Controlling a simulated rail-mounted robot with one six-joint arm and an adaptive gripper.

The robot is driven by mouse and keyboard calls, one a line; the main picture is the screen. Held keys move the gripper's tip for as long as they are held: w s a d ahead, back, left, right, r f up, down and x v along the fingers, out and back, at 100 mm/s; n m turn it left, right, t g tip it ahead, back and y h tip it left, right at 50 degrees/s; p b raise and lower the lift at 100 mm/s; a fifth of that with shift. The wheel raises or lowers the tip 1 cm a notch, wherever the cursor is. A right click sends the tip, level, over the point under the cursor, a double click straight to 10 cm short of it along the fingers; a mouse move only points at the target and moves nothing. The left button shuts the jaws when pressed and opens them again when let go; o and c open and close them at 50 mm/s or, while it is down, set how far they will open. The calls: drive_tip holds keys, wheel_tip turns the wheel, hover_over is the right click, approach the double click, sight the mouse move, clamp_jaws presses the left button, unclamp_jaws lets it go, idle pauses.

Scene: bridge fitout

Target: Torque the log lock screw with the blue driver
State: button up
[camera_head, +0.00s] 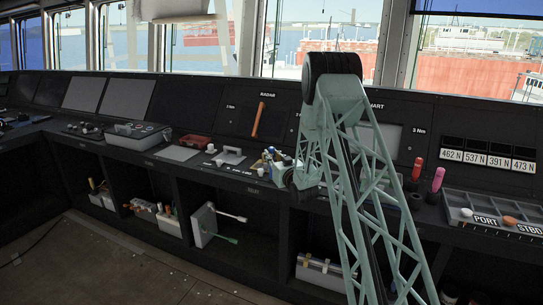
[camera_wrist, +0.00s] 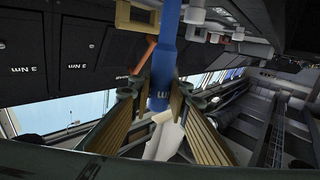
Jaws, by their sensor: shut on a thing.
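The blue driver (camera_wrist: 161,70) is held between the two fingers of my gripper (camera_wrist: 158,95) in the wrist view. Its shaft runs up to the top of the picture, with a marking near its lower end. In the head view my gripper (camera_head: 278,165) is low over the console, near a labelled panel. My arm hides part of this area, and I cannot clearly make out the driver there. I cannot pick out the log lock screw; a small label below the white bracket (camera_head: 230,156) is too small to read surely.
An orange bar (camera_head: 258,119) leans on the radar panel. A red tray (camera_head: 196,141) lies left of the bracket. Red (camera_head: 417,169) and pink (camera_head: 438,179) handles stand at right, beside a sorting tray (camera_head: 461,200). Shelves below hold a white box (camera_head: 203,225) and other items.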

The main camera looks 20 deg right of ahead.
sight(271, 148)
idle(0.4)
drive_tip(key=shift+r+p, duration=0.45)
drive_tip(key=shift+r, duration=2.55)
drive_tip(key=s+a, duration=0.4)
drive_tip(key=a, duration=0.6)
drive_tip(key=s+a, duration=0.4)
drive_tip(key=a, duration=0.6)
drive_tip(key=s+a+y, duration=0.1)
drive_tip(key=s+a, duration=0.3)
drive_tip(key=a, duration=0.6)
drive_tip(key=shift+a+f+n, duration=0.3)
drive_tip(key=shift+f+n, duration=0.1)
drive_tip(key=shift+s, duration=0.1)
